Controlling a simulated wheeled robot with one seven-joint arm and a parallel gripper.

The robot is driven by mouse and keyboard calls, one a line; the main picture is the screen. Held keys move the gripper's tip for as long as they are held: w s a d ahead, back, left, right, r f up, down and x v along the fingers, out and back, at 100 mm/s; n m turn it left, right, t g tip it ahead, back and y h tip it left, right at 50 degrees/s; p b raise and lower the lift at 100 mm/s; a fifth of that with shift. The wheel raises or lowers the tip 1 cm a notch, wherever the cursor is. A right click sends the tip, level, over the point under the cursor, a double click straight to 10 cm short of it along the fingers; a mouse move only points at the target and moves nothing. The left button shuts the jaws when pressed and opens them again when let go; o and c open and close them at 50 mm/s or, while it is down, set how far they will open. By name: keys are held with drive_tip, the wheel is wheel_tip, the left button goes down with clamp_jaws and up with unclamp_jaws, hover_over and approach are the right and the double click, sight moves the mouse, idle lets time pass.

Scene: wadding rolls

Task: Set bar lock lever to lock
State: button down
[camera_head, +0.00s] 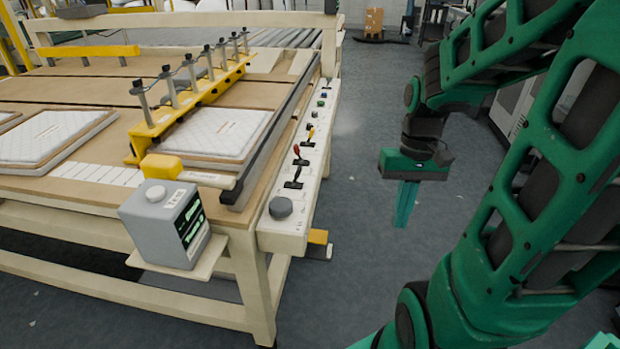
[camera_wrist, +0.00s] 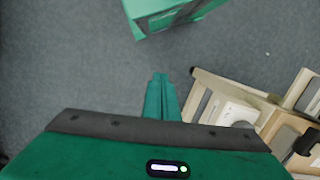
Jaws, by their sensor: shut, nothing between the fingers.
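A cream control panel (camera_head: 285,222) runs along the right edge of the machine table. It carries a black lever (camera_head: 295,180), a red-tipped lever (camera_head: 299,154) and a yellow-tipped lever (camera_head: 309,135). Their labels are too small to read, so I cannot tell which is the bar lock lever or its setting. My gripper (camera_head: 403,222) hangs pointing down over the floor, to the right of the panel and clear of it. Its green fingers are together and empty. The wrist view also shows the closed fingers (camera_wrist: 160,78), with nothing between them.
A round grey knob (camera_head: 280,208) sits at the panel's near end. A grey box (camera_head: 165,222) stands on a small shelf at the table corner. A yellow clamp bar (camera_head: 190,105) crosses the table among white quilted pads (camera_head: 216,131). Open floor (camera_head: 360,180) lies between panel and gripper.

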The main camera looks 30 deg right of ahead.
drive_tip(key=w+a+f+n+t+y, duration=0.1)
drive_tip(key=w+a+f+y, duration=0.1)
drive_tip(key=w+f+y, duration=0.55)
drive_tip(key=w+a+f+t+y, duration=0.15)
drive_tip(key=w+f+y, duration=0.25)
drive_tip(key=w+f, duration=0.55)
drive_tip(key=w+d+r+m+t+y, duration=0.3)
drive_tip(key=w+d+t+y, duration=0.2)
drive_tip(key=d+t, duration=0.3)
drive_tip(key=w+t, duration=0.1)
drive_tip(key=t, duration=0.2)
drive_tip(key=shift+w+d+t, duration=0.35)
drive_tip(key=shift+a, duration=0.1)
approach(296, 177)
drive_tip(key=w+a+r, duration=0.1)
drive_tip(key=w, duration=0.1)
drive_tip(key=w+a+r, duration=0.2)
drive_tip(key=shift+a, duration=0.1)
idle(0.4)
